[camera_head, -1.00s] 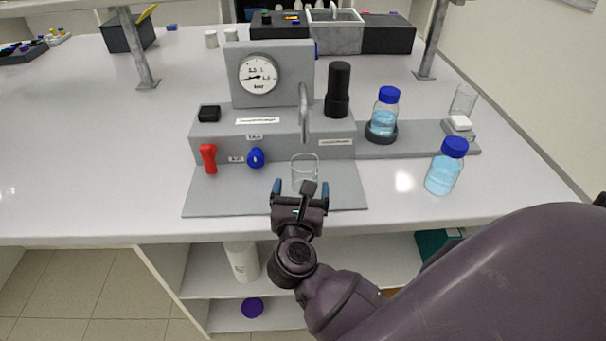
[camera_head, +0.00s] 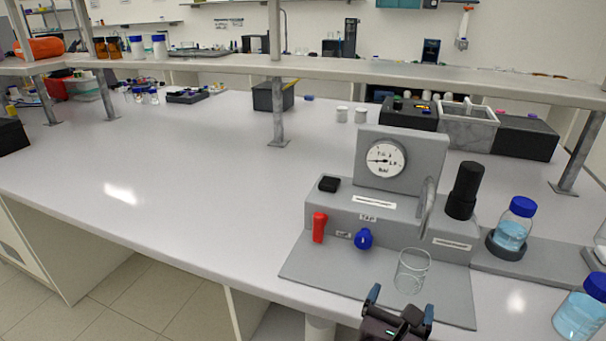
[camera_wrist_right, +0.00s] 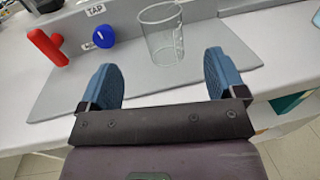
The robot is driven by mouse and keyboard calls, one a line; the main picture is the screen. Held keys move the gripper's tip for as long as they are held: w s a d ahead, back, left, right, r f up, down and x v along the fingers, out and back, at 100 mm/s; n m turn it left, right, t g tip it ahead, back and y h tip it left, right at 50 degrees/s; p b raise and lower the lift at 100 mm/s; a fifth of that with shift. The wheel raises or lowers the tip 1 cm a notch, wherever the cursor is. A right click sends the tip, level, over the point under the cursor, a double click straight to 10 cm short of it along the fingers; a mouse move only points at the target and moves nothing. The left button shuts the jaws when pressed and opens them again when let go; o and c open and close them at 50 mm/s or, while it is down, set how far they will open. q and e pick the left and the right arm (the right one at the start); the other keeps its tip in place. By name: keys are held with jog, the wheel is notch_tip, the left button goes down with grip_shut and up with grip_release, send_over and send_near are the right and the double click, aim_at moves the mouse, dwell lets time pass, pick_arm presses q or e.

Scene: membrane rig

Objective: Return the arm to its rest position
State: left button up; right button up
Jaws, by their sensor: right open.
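My right gripper (camera_head: 400,308) is at the bottom of the head view, in front of the bench's front edge. Its two blue fingers are apart with nothing between them, as the right wrist view (camera_wrist_right: 163,85) also shows. An empty glass beaker (camera_head: 411,272) stands upright on the grey base plate (camera_head: 335,272) of the rig, just beyond the fingertips and apart from them. The beaker also shows in the right wrist view (camera_wrist_right: 162,40). My left gripper is in neither view.
The grey rig (camera_head: 390,215) carries a gauge (camera_head: 385,159), a red handle (camera_head: 319,228), a blue knob (camera_head: 363,239) and a black cylinder (camera_head: 464,190). Blue-capped bottles (camera_head: 513,226) (camera_head: 583,308) stand at right. The white bench (camera_head: 190,190) is clear at left.

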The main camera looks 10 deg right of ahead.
jog(key=a+r+n+t+y, duration=0.4)
jog(key=r+n+t+y, duration=0.3)
jog(key=n, duration=0.8)
jog(key=s+a+f+n+g+y, duration=0.1)
jog(key=a+f+n+g+y, duration=0.1)
jog(key=n+y, duration=0.55)
jog(key=s+a+f+n+g+y, duration=0.1)
jog(key=s+a+f+n+y, duration=0.2)
jog(key=n, duration=0.7)
jog(key=s+d+f+n+g+h, duration=0.1)
jog(key=s+d+f+n+g, duration=0.3)
jog(key=f+n+g, duration=0.45)
jog(key=s+d+f+n+g+h, duration=0.2)
jog(key=s+d+g+h, duration=0.1)
jog(key=s+d, duration=0.15)
jog(key=s+d+f+n+g+h, duration=0.1)
jog(key=s+d+f+g+h, duration=0.25)
jog(key=s, duration=0.25)
jog(key=w+f+n+t+y, duration=0.1)
jog(key=w+f+t, duration=0.5)
jog(key=f+t, duration=0.2)
jog(key=shift+w+d+f, duration=0.15)
jog(key=shift+w+f, duration=0.05)
jog(key=shift+f, duration=0.65)
